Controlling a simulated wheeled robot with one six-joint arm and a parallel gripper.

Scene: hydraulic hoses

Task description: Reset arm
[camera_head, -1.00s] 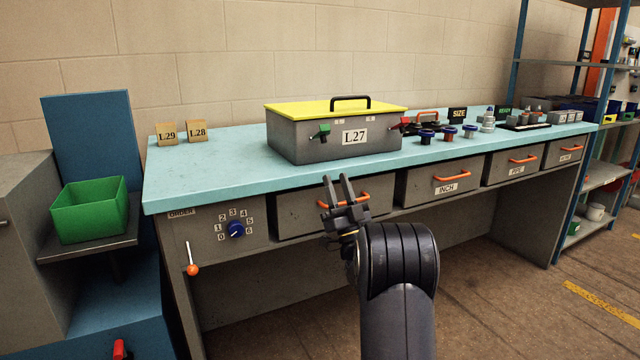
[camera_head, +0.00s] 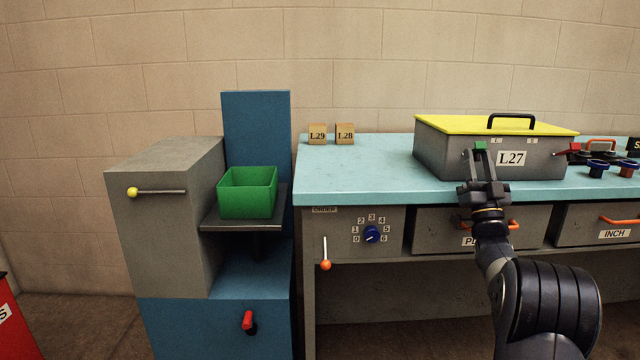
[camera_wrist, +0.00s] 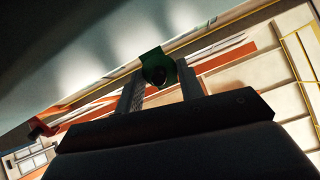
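My gripper (camera_head: 484,158) is raised in front of the grey box (camera_head: 436,156) with the yellow lid, labelled L27. Its fingertips overlap the green latch (camera_head: 480,147) on the box front. In the wrist view, the two fingers (camera_wrist: 158,83) stand apart, with the green latch (camera_wrist: 152,62) at and between their tips. I cannot tell whether they touch it. My gripper looks open, and no held object shows. A red latch (camera_head: 573,148) is at the box's right side; a red part (camera_wrist: 40,128) also shows in the wrist view.
The box stands on the light blue bench top (camera_head: 375,180), above drawers with orange handles (camera_head: 500,225). Tags L29 (camera_head: 317,134) and L28 (camera_head: 344,134) stand at the back. To the left is a green bin (camera_head: 247,198) beside a grey cabinet (camera_head: 165,215).

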